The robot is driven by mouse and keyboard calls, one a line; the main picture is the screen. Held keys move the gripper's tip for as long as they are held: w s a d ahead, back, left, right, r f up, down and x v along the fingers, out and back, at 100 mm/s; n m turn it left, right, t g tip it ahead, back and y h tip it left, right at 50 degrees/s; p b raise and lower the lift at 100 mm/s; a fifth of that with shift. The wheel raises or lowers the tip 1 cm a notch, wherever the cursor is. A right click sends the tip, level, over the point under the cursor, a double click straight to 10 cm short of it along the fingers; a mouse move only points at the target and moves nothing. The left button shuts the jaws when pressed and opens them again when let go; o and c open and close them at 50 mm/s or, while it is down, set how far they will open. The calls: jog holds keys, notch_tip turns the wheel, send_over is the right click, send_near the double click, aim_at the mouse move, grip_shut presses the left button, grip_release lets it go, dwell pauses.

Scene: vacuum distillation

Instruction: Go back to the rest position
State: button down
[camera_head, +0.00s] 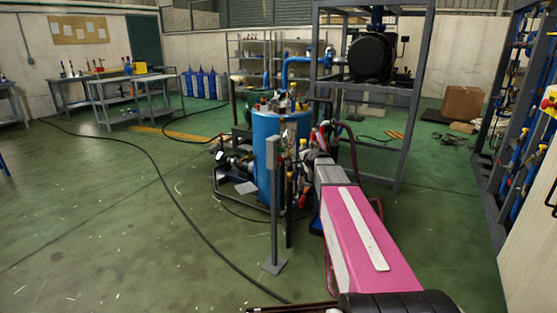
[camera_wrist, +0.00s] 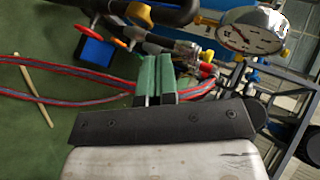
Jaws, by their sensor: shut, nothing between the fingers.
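My gripper (camera_wrist: 155,66) shows in the wrist view with its two green fingers side by side and shut, holding nothing. It points at a cluster of pipes and valves. A round dial gauge (camera_wrist: 250,32) is to its upper right, and a yellow knob (camera_wrist: 207,56) is just right of the fingertips. In the head view my pink and white arm reaches forward to the right side of the blue tank (camera_head: 281,155). The fingers cannot be made out there among the fittings. Whether the fingertips touch any pipe cannot be told.
A grey post (camera_head: 272,210) stands left of my arm, close to the tank. A grey metal frame (camera_head: 410,125) with a black round vessel (camera_head: 372,58) stands behind. A pipe rack (camera_head: 520,110) is at right. Open green floor lies left, crossed by a black cable (camera_head: 170,190).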

jog(key=s+a+f+n+g+h, duration=0.1)
jog(key=s+f+n+g, duration=0.2)
jog(key=s+f, duration=0.3)
jog(key=s+f+n+g+h, duration=0.1)
jog(key=s+f+n+g, duration=0.3)
jog(key=s, duration=1.3)
jog(key=s+a+f+n+g+h, duration=0.1)
jog(key=s+f+n+g, duration=0.2)
jog(key=s+f+n, duration=0.2)
jog(key=s+f, duration=0.3)
jog(key=s, duration=0.4)
jog(key=shift+s+a+f+n+g+h, duration=0.2)
jog(key=shift+s+a+n+g+h, duration=0.1)
jog(key=shift+a+g+h, duration=0.1)
